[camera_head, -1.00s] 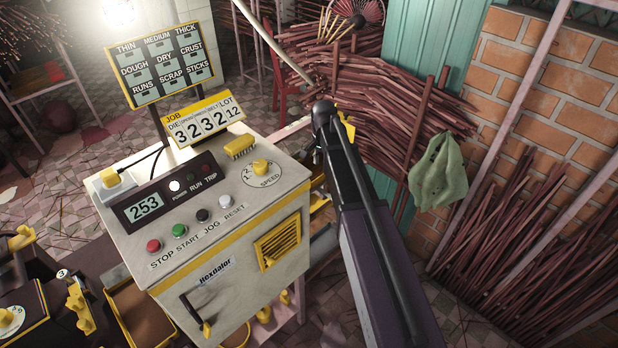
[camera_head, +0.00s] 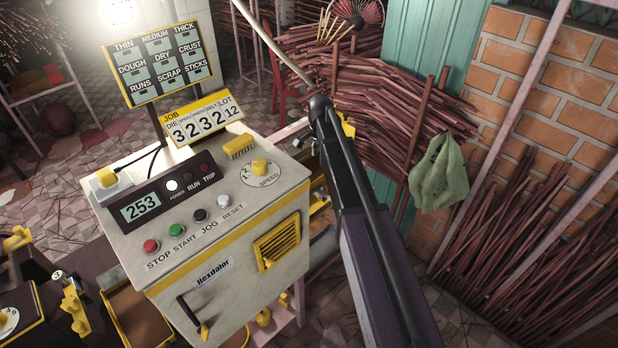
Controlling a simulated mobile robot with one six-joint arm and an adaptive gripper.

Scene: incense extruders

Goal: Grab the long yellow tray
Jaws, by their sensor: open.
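A tray with yellow edges and a brown inside (camera_head: 108,309) is at the lower left, beside the control cabinet; its lower end is cut off by the frame. I cannot tell whether it is the long yellow tray. Another yellow-edged piece (camera_head: 320,207) shows in part between the cabinet and my arm, too hidden to identify. My arm rises from the bottom right to a dark joint near the picture's centre. My gripper's fingers are not visible; whatever lies beyond that joint is hidden.
The control cabinet (camera_head: 225,272), with buttons, a speed dial and number cards, fills the middle left. A label board (camera_head: 160,62) stands behind it. Bundles of brown sticks (camera_head: 400,105) are stacked behind my arm. More sticks lean on the brick wall (camera_head: 560,130) at right. A green cloth (camera_head: 437,172) hangs there.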

